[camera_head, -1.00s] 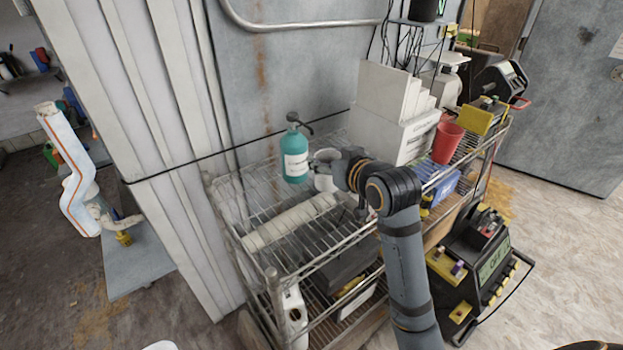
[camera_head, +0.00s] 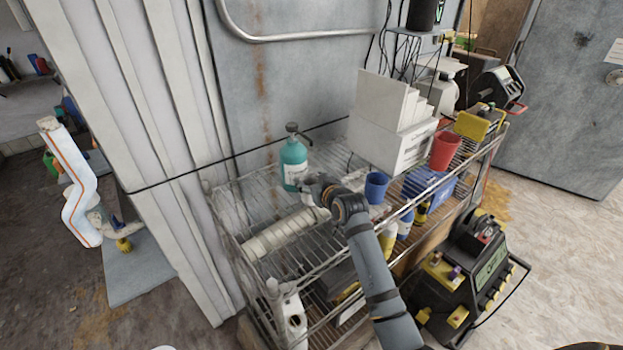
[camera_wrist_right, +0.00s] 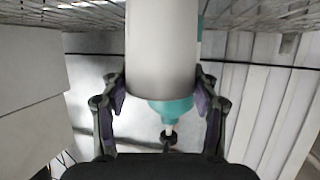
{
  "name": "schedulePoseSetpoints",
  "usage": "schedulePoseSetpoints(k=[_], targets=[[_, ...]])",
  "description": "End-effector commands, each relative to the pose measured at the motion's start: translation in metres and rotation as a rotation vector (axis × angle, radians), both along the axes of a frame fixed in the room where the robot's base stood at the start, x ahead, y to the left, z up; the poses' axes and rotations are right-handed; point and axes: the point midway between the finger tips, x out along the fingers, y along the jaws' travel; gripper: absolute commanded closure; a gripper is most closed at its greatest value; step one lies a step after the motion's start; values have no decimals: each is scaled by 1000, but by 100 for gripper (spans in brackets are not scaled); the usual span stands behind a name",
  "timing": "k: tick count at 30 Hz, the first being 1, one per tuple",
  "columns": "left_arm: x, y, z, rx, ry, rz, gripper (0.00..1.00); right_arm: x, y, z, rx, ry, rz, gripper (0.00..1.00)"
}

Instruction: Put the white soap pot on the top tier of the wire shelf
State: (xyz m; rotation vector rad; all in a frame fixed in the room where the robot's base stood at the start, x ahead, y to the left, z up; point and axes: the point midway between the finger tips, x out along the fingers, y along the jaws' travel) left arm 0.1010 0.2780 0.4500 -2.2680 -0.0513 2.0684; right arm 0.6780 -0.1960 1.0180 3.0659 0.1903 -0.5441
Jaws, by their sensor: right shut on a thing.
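The white soap pot (camera_wrist_right: 162,50) is a smooth white cylinder between the two fingers of my right gripper (camera_wrist_right: 163,98) in the right wrist view. The fingers are shut on its sides. In the head view my right gripper (camera_head: 308,190) is over the top tier of the wire shelf (camera_head: 256,190), just in front of a teal pump bottle (camera_head: 293,160). The pot is mostly hidden by the gripper there, so I cannot tell whether its base touches the wires. My left gripper is not in view.
A ribbed white roll (camera_head: 275,235) lies on the tier just in front of the gripper. To the right are a blue cup (camera_head: 376,187), a red cup (camera_head: 445,151) and white boxes (camera_head: 390,145). Bare wire mesh shows left of the bottle.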

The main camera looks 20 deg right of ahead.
Motion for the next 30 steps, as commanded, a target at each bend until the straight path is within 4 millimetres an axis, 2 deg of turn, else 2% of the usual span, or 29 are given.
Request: schedulePoseSetpoints(k=[8, 9, 14, 25, 30], targets=[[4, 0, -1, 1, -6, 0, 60, 0, 0, -2, 0, 0, 0, 75], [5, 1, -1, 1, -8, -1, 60, 0, 0, -3, 0, 0, 0, 38], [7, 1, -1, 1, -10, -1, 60, 0, 0, -2, 0, 0, 0, 17], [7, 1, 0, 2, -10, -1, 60, 0, 0, 2, 0, -1, 0, 17], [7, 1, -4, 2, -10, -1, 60, -28, -4, 9, -3, 0, 0, 17]])
